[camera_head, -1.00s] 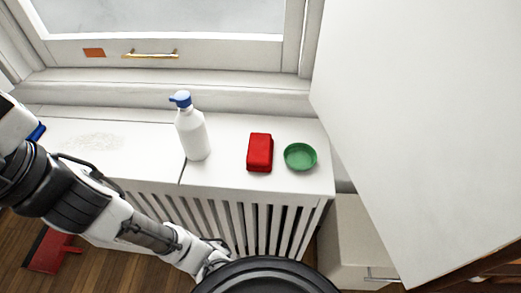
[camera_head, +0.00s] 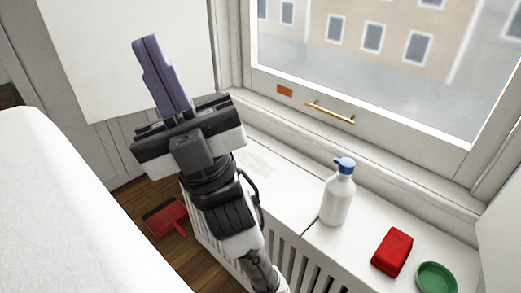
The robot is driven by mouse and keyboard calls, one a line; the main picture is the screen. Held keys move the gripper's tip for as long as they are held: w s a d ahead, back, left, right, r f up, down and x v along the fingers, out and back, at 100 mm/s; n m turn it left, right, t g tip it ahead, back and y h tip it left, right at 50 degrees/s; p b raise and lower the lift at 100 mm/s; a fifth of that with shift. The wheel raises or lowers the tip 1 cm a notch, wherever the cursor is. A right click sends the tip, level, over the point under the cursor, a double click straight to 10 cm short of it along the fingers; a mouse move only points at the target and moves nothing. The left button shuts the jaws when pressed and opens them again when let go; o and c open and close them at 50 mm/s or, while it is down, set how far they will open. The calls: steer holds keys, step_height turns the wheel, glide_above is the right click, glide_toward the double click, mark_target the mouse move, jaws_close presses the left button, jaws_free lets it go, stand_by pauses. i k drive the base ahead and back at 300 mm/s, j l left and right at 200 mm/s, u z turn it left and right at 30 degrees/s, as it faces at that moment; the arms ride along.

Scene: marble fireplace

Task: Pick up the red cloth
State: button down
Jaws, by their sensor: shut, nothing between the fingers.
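The red cloth (camera_head: 392,252) is a small folded block on the white sill top at the lower right. It lies between a white bottle and a green bowl. My gripper (camera_head: 149,45) is at the upper left, raised and pointing up and away from the cloth. Its purple fingers are together with nothing between them. The cloth is well apart from the gripper, to its lower right.
A white bottle with a blue cap (camera_head: 337,195) stands left of the cloth. A green bowl (camera_head: 436,278) sits to its right. A window with a brass handle (camera_head: 330,112) is behind. A red dustpan-like object (camera_head: 167,217) lies on the wooden floor. A white surface (camera_head: 50,210) fills the left.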

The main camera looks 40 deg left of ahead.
mark_target(391, 256)
steer(key=j+z, duration=0.15)
steer(key=j, duration=0.35)
steer(key=k+j+z, duration=0.1)
steer(key=j, duration=0.35)
steer(key=k+j+z, duration=0.15)
steer(key=j, duration=0.3)
steer(key=k+j+z, duration=0.15)
steer(key=j, duration=0.3)
steer(key=j+z, duration=0.1)
steer(key=j, duration=0.35)
steer(key=i+j+z, duration=0.1)
steer(key=i+j, duration=0.15)
